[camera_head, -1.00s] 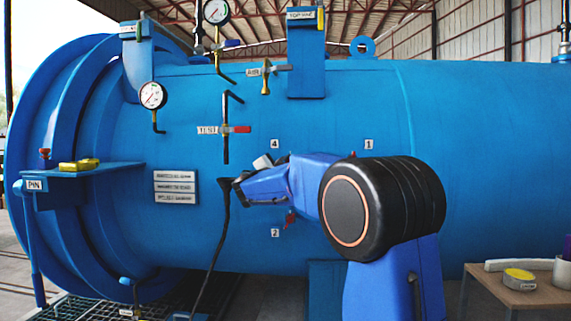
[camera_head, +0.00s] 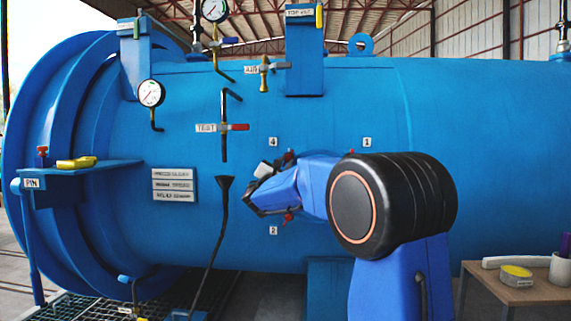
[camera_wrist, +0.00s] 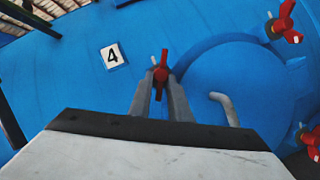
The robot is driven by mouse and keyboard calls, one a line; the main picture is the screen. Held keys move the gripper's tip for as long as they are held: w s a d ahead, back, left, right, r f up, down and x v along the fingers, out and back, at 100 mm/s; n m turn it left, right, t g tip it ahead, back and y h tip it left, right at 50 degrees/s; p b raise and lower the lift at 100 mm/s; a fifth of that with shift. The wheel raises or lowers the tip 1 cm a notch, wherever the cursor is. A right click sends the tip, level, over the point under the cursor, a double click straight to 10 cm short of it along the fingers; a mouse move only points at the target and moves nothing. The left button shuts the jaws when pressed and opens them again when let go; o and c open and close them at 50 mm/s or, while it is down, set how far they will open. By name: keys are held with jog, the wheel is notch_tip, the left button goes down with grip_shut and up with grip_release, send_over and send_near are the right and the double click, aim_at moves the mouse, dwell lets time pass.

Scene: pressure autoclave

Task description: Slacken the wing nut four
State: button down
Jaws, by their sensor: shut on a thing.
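Wing nut four (camera_wrist: 161,66) is a red nut on a stud beside the "4" label (camera_wrist: 113,56) in the wrist view. The two grey fingers of my gripper (camera_wrist: 161,95) reach up to it and are shut on it, one on each side. In the head view the "4" label (camera_head: 273,142) shows on the blue vessel, with a red nut (camera_head: 288,156) just below and right of it. My arm covers most of the round hatch there, and the fingertips are hidden.
Other red wing nuts sit around the hatch cover (camera_wrist: 240,85), one at the upper right (camera_wrist: 284,20) and one at the lower right (camera_wrist: 311,140). A bent handle (camera_wrist: 224,107) stands out from the cover. A black funnel and hose (camera_head: 222,205) hang left of my arm.

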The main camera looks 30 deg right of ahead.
jog(key=shift+f, duration=0.15)
jog(key=c, duration=1.6)
grip_release()
jog(key=shift+c, duration=0.2)
jog(key=v, duration=1.7)
jog(key=shift+s+a, duration=0.1)
jog(key=shift+a, duration=0.05)
